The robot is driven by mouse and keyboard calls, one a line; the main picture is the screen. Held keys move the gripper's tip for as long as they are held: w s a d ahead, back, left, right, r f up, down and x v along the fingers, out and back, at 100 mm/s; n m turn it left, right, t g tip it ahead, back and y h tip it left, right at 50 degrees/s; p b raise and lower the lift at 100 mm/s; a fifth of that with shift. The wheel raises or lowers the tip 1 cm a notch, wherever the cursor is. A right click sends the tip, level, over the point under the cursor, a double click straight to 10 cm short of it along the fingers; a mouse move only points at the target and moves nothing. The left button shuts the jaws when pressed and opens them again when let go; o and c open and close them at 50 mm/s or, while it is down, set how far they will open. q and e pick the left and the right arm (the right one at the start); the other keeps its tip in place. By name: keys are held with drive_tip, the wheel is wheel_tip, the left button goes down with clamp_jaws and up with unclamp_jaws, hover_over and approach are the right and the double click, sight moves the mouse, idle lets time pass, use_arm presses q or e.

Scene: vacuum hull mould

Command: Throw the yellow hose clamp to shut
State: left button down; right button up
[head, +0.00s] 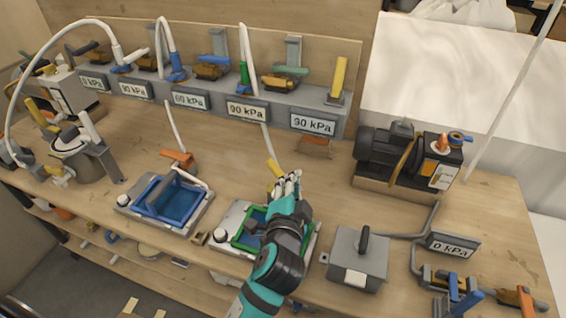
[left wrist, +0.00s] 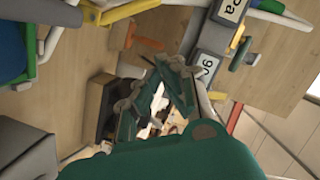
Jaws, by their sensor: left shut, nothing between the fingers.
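The yellow hose clamp (head: 275,168) sits near the end of a white hose, behind the green-framed mould (head: 240,240). Its yellow lever also shows at the top of the left wrist view (left wrist: 118,12). My left gripper (head: 291,184) is shut and empty, just to the right of and in front of the clamp. Its fingers show in the left wrist view (left wrist: 160,70), apart from the yellow lever. The gripper and forearm hide part of the mould and perhaps the clamp's base. Whether the lever is fully down I cannot tell. My right gripper is not in view.
A grey manifold (head: 210,93) with several valves and kPa signs stands behind. A blue-framed mould (head: 165,200) with an orange clamp (head: 180,158) is to the left. A grey lidded box (head: 356,262) and a black pump (head: 405,160) are to the right.

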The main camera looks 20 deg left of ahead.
sight(279, 174)
use_arm(q)
drive_tip(key=w+a+f+p, duration=0.2)
drive_tip(key=w+a+f, duration=0.1)
drive_tip(key=w+a, duration=0.2)
drive_tip(key=shift+w+f+n, duration=0.25)
drive_tip(key=shift+w+n, duration=0.05)
drive_tip(key=shift+w, duration=0.7)
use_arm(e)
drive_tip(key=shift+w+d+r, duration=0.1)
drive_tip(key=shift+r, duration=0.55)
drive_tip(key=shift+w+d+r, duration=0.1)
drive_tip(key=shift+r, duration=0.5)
